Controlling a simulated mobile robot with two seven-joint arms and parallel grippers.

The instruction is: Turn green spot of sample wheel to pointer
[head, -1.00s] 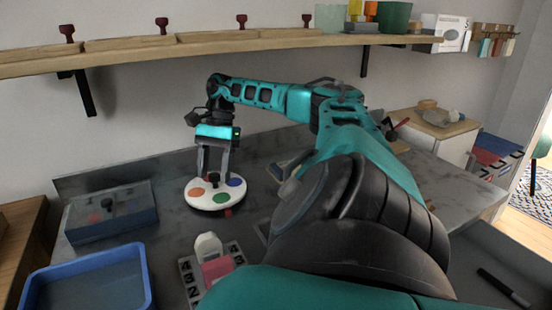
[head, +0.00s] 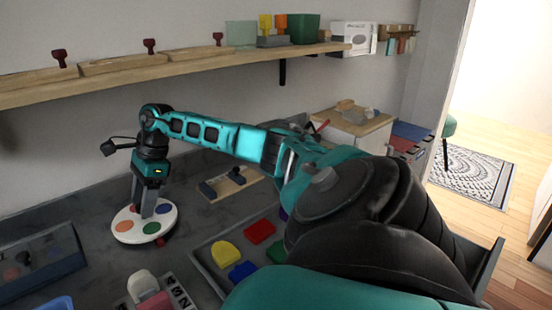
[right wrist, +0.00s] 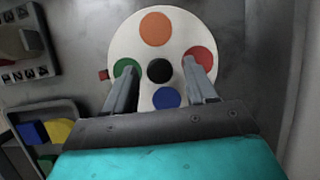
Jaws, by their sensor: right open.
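The sample wheel (head: 144,220) is a white disc on the bench at the left of the head view. The right wrist view shows its orange spot (right wrist: 155,29), red spot (right wrist: 200,66), blue spot (right wrist: 166,97), green spot (right wrist: 125,68) and black central knob (right wrist: 159,71). The small red pointer (right wrist: 103,75) sits just outside the rim. The green spot is the nearest to it, almost in line from the knob. My right gripper (head: 148,212) points down over the wheel, open, its fingers on either side of the knob; contact is unclear. My left gripper is out of view.
A grey tray (head: 206,262) with several coloured pieces lies right of the wheel. A numbered rack (head: 178,287) stands in front, and a dark clear-lidded box (head: 40,262) is at left. A wooden shelf (head: 120,79) runs along the wall above.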

